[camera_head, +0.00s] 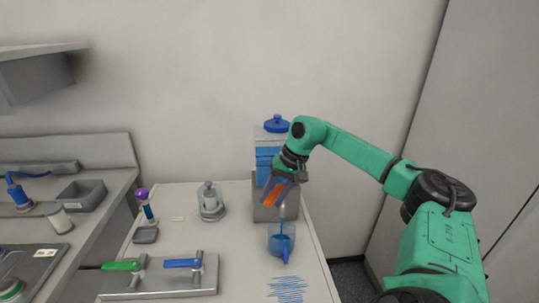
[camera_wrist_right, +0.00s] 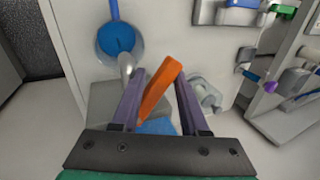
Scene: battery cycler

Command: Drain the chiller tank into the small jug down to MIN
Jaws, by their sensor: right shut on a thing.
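The chiller tank (camera_head: 265,158) stands at the back of the white bench, with a blue lid (camera_head: 277,124) and blue liquid behind its clear wall. My right gripper (camera_head: 278,190) is in front of it, shut on the orange tap lever (camera_wrist_right: 160,92), which sits tilted between the purple fingers. Below the spout (camera_wrist_right: 125,66) stands the small jug (camera_head: 281,239), with blue liquid inside. A thin blue stream runs down into the jug. The jug also shows in the right wrist view (camera_wrist_right: 119,40). The gripper and arm partly cover the tank; MIN cannot be read. My left gripper is out of view.
A grey manifold plate (camera_head: 180,276) with green and blue handles lies at the bench's front left. A grey canister (camera_head: 211,203) and a purple-topped tool (camera_head: 147,207) stand behind it. Blue hatching (camera_head: 288,289) marks the front of the bench. A side counter holds a grey bin (camera_head: 82,194).

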